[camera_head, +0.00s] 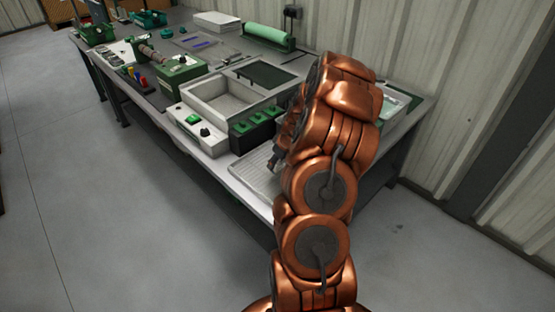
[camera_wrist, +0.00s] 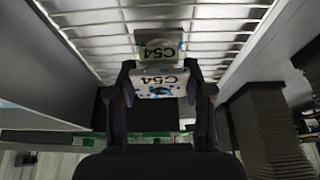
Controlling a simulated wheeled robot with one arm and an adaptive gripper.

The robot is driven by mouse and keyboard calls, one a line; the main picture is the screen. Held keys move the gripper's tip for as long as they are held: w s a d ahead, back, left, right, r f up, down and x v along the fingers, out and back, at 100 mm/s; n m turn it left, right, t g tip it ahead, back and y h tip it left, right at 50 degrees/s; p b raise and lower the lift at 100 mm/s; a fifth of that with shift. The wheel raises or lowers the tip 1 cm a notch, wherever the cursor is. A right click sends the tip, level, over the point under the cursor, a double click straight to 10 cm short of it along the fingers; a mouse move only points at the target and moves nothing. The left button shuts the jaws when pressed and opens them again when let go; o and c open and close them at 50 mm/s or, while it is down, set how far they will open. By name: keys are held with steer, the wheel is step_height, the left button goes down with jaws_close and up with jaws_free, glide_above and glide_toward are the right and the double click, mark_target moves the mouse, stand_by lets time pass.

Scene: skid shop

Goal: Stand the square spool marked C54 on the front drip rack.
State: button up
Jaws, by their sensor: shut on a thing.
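The square spool marked C54 (camera_wrist: 158,84) is between the two fingers of my gripper (camera_wrist: 160,72) in the wrist view. My gripper is shut on it. Two pale, blue-specked faces marked C54 show, one above the other in the picture, with the lettering upside down. The front drip rack (camera_wrist: 100,30), pale with a grid of bars, fills the background behind the spool. In the head view the rack (camera_head: 250,172) lies at the bench's near edge, partly covered by my arm. The spool is hidden there. I cannot tell whether the spool touches the rack.
A dark block with green-topped slots (camera_head: 256,126) stands just behind the rack. A grey basin (camera_head: 222,100) and a white box with a green button (camera_head: 197,125) are further left. A wall closes the right side. The floor at left is clear.

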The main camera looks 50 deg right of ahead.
steer(key=shift+f, duration=0.3)
steer(key=o, duration=1)
steer(key=shift+c, duration=0.2)
steer(key=shift+r, duration=0.15)
